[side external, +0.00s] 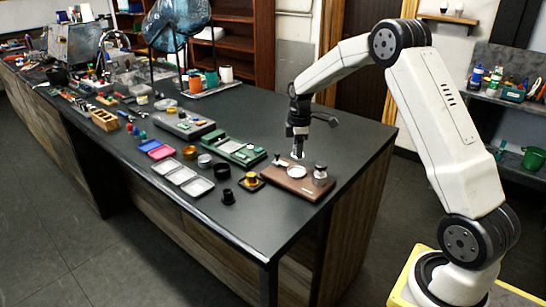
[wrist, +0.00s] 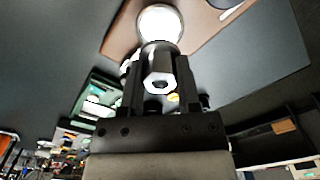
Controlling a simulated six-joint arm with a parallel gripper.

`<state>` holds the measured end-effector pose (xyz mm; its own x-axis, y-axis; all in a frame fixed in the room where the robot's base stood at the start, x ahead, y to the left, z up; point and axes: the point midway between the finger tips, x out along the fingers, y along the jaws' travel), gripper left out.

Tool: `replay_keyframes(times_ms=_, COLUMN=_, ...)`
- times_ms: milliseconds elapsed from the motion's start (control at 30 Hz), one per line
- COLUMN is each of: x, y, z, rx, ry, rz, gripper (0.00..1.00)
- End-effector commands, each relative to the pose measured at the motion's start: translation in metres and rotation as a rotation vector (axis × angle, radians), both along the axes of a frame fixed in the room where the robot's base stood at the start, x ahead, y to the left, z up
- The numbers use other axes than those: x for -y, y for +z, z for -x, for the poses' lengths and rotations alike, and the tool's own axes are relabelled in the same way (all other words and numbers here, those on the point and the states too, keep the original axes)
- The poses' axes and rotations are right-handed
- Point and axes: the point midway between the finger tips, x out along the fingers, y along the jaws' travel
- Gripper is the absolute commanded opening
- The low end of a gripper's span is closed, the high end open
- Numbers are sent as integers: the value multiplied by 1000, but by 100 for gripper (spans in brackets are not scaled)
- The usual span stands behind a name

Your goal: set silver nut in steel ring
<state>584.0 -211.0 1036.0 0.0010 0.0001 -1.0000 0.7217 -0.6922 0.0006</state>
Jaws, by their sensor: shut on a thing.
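My gripper (wrist: 158,85) is shut on the silver nut (wrist: 158,78), a hexagonal piece with a dark hole, seen between the two dark fingers in the wrist view. In the side view my gripper (side external: 298,152) points down over the brown board (side external: 314,191). A round bright piece with a pale rim, seemingly the steel ring (side external: 296,172), lies on that board. It also shows just beyond the nut in the wrist view (wrist: 160,22). I cannot tell whether nut and ring touch.
A silver and dark cylinder (side external: 320,174) stands on the board's right part. A green tray (side external: 236,151), a small black holder with a yellow part (side external: 251,181) and pale metal trays (side external: 189,180) lie to the left. The dark table is clear behind the board.

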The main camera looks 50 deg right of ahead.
Motion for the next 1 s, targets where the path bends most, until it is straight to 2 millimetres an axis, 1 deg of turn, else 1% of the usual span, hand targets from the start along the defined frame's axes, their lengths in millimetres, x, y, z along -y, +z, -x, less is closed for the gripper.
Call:
replay_keyframes(times_ms=367, x=0, y=-6, z=0, rx=0, ry=0, rz=0, gripper=0)
replay_keyframes(times_ms=800, x=0, y=-33, z=0, rx=-1, ry=0, rz=-1, gripper=0)
replay_keyframes(times_ms=1000, x=0, y=-41, z=0, rx=0, ry=0, rz=0, gripper=0)
